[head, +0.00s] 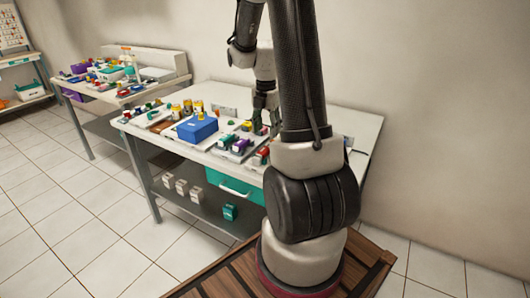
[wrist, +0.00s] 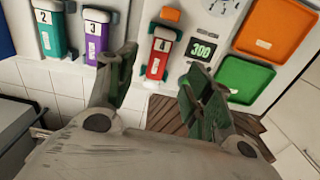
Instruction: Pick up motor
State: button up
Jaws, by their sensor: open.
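My gripper (wrist: 160,75) is open and empty, its two green-grey fingers apart in the wrist view. In the head view my gripper (head: 264,112) is over the nearer workbench, partly hidden by my arm. No thing is plainly marked as a motor, so I cannot tell which it is. Numbered blocks lie ahead of the fingers in the wrist view: a teal one marked 2 (wrist: 50,35), a purple one marked 3 (wrist: 97,40) and a red one marked 4 (wrist: 159,55). The red block appears between the fingertips in the picture, with no visible contact.
A display reading 300 (wrist: 203,48), an orange tray (wrist: 275,27) and a green tray (wrist: 244,79) lie right of the red block. A blue box (head: 197,131) stands on the workbench (head: 352,124) among small parts. Another crowded table (head: 150,88) stands behind left.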

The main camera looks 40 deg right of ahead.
aim_at(265, 148)
jog(key=f, duration=0.7)
jog(key=shift+a+f, duration=0.2)
jog(key=shift+f, duration=0.2)
grip_shut()
